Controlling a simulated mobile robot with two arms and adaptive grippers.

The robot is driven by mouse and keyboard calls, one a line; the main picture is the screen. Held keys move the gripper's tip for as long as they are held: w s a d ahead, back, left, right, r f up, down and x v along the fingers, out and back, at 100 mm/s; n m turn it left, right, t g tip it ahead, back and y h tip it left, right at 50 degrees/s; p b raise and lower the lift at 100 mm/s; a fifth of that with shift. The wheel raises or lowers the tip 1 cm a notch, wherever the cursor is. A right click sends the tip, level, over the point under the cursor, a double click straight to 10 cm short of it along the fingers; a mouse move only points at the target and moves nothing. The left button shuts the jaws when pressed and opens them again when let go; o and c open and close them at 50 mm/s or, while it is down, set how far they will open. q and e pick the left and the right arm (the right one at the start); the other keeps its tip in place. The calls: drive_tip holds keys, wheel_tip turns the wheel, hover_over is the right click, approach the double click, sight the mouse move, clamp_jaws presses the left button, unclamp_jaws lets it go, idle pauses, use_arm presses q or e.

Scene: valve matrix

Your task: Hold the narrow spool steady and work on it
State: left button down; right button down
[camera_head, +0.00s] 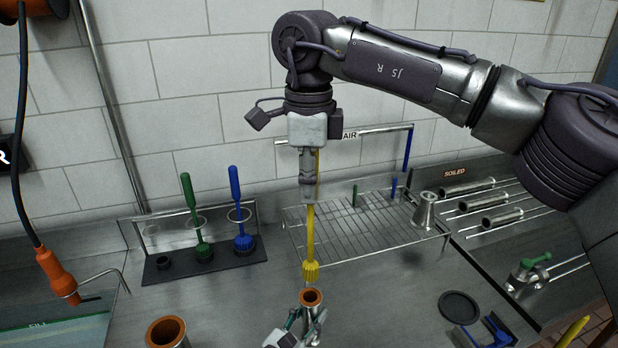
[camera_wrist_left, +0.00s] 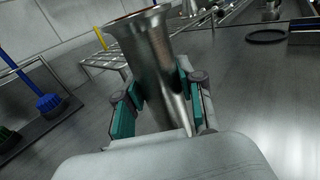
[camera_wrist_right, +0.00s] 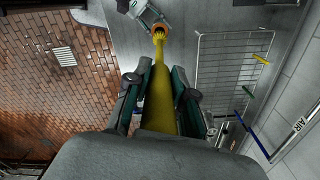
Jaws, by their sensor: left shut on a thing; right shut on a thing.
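The narrow spool (camera_head: 311,298) is a flared metal tube with an orange-brown inside. It stands roughly upright at the lower middle of the head view, its mouth facing up. My left gripper (camera_head: 306,325) is shut on its side; the left wrist view shows both teal-padded fingers around the spool (camera_wrist_left: 154,62). My right gripper (camera_head: 309,190) is shut on the handle of a yellow brush (camera_head: 310,232), which hangs bristles down. The brush head is just above the spool's mouth, with a small gap in the head view. The right wrist view shows the brush (camera_wrist_right: 159,100) in line with the spool.
A wider spool (camera_head: 168,332) stands at front left. A dark stand (camera_head: 205,262) with a green brush (camera_head: 192,205) and a blue brush (camera_head: 238,205) is behind it. A wire rack (camera_head: 350,240) stands behind the spool. A black ring (camera_head: 459,307) lies at right.

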approach(309, 264)
drive_tip(key=shift+w+f, duration=0.15)
drive_tip(key=shift+w, duration=0.35)
idle(0.5)
idle(0.3)
drive_tip(key=shift+f, duration=6.3)
drive_tip(key=shift+r, duration=6.8)
drive_tip(key=shift+f, duration=6.85)
